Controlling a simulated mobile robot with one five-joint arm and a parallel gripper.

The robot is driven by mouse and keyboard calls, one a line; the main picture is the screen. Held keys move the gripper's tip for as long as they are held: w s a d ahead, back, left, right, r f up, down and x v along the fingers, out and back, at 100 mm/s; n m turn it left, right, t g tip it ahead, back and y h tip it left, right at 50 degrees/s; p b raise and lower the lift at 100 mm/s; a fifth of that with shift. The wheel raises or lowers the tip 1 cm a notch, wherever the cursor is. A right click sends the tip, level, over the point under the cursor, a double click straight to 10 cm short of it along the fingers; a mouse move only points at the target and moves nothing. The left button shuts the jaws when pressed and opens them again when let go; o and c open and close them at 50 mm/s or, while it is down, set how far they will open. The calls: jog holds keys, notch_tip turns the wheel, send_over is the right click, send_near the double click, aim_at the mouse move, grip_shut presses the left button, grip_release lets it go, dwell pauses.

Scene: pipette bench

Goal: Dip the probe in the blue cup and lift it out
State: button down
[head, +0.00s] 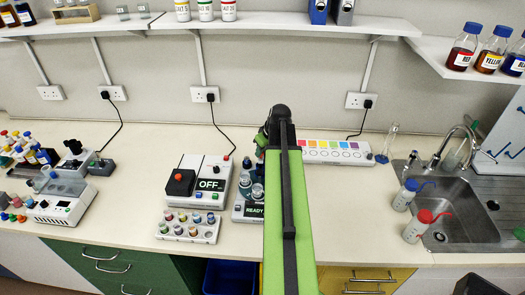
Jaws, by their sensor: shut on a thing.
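My green and black arm (283,215) reaches forward over the middle of the bench. Its far end hides what lies behind and below it, and I cannot make out my gripper or the probe. A dark part shows just left of the arm's far end, too small to identify. Left of the arm, a device (240,210) with a display reading READY carries small vessels (257,191), partly hidden by the arm. A white rack (188,236) of small cups with different colours stands left of it. I cannot tell which one is the blue cup.
A box reading OFF (210,184) with a red button stands behind the rack. A white strip with coloured squares (335,152) lies at the back, right of the arm. Wash bottles (405,194) stand by the sink (470,222). The bench right of the arm is mostly clear.

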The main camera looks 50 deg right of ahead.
jog(key=shift+r, duration=0.1)
notch_tip(320, 180, up, 6)
jog(key=p, duration=0.6)
jog(key=shift+w+f, duration=0.1)
jog(key=shift+f, duration=0.2)
jog(key=c, duration=1.5)
grip_release()
jog(key=p+v, duration=1)
jog(key=v, duration=0.2)
jog(key=shift+p, duration=0.35)
